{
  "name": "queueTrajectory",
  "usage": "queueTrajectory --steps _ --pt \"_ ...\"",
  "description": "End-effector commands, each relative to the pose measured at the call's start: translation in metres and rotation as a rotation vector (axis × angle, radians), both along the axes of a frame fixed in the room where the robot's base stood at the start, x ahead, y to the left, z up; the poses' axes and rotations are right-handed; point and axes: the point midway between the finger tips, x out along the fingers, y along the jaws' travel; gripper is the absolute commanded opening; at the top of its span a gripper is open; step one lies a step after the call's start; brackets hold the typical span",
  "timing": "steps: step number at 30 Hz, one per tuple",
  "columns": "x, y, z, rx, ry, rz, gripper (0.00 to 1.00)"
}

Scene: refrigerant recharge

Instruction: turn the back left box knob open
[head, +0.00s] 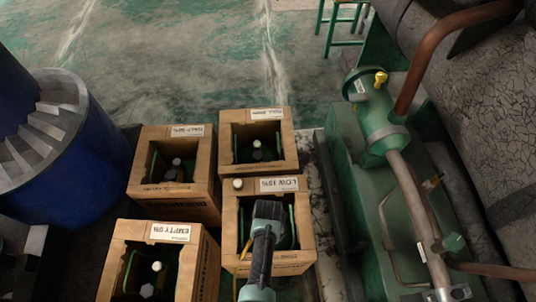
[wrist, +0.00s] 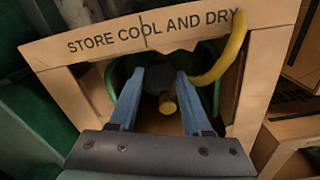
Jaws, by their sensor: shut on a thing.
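Several open cardboard boxes stand in two rows in the head view, each with a cylinder inside. The far left box (head: 146,182) shows a knob (head: 177,162) in its opening. My gripper (head: 266,215) is over the near right box (head: 300,262), whose label starts with LOW, not over the far left one. In the wrist view my blue fingers (wrist: 160,82) reach into a box marked STORE COOL AND DRY (wrist: 255,60). They are shut on a dark round knob (wrist: 155,78), partly hidden between them. A yellow hose (wrist: 228,55) bends in beside the right finger.
The far right box (head: 288,150) and the near left box (head: 205,262) stand close by. A blue drum (head: 70,160) is at the left. A green machine with copper pipes (head: 375,120) stands at the right. Open floor (head: 190,60) lies beyond the boxes.

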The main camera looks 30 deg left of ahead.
Motion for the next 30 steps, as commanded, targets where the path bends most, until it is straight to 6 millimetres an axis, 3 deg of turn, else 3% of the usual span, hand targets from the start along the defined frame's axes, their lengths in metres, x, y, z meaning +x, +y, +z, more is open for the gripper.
queueTrajectory --steps 30 --pt "-0.0002 -0.0001 0.0002 0.001 0.001 0.893 0.00"
